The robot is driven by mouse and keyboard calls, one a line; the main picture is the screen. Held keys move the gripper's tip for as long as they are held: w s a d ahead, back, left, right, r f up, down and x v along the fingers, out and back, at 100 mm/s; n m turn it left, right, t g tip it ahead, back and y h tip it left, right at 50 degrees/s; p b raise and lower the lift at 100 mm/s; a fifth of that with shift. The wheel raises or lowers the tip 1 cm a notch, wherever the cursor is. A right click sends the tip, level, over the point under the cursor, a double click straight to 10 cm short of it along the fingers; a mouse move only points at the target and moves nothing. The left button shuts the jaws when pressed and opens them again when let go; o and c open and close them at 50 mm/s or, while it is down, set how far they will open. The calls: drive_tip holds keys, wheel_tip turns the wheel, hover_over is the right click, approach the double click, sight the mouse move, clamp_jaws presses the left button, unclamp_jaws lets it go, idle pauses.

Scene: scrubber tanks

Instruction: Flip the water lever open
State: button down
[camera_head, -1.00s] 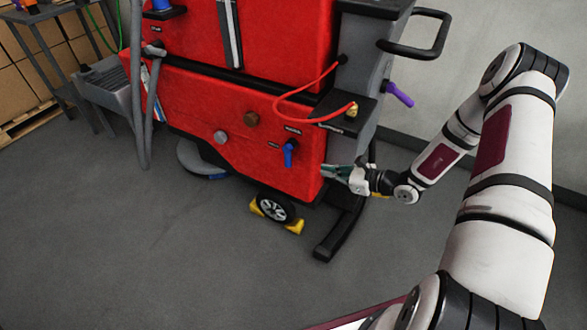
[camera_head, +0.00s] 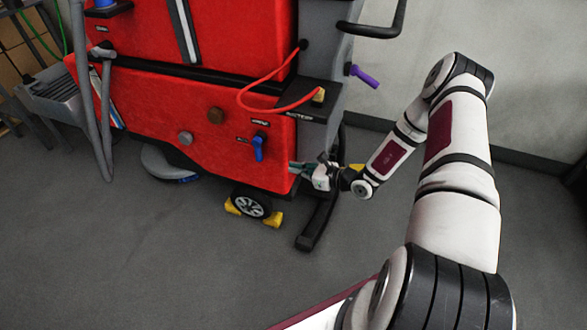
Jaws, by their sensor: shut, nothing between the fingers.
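A red floor scrubber (camera_head: 215,135) stands in front of me. On the lower right of its red side is a small blue lever (camera_head: 258,148), hanging roughly downward, with a small dark label at its upper left; I cannot read the label. My gripper (camera_head: 295,168) is shut and empty. It is at the scrubber's lower right corner, to the right of and a little below the blue lever, apart from it. I cannot tell whether the fingertips touch the red body.
A red hose (camera_head: 242,98) loops above the lever. A purple handle (camera_head: 364,76) sticks out at the right. A wheel with yellow chocks (camera_head: 251,205) is below. The floor in front is clear.

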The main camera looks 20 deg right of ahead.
drive_tip(key=b, duration=0.2)
approach(261, 160)
drive_tip(key=x, duration=0.4)
drive_tip(key=shift+w+a+f, duration=0.1)
drive_tip(key=shift+a+f, duration=0.05)
drive_tip(key=shift+f, duration=0.05)
drive_tip(key=shift+w+a, duration=0.45)
drive_tip(key=shift+w, duration=0.25)
drive_tip(key=shift+b, duration=0.35)
drive_tip(key=shift+w+f, duration=0.1)
drive_tip(key=shift+f, duration=0.05)
drive_tip(key=shift+a+t+b, duration=0.1)
drive_tip(key=shift+t+b, duration=0.2)
drive_tip(key=shift+b, duration=0.1)
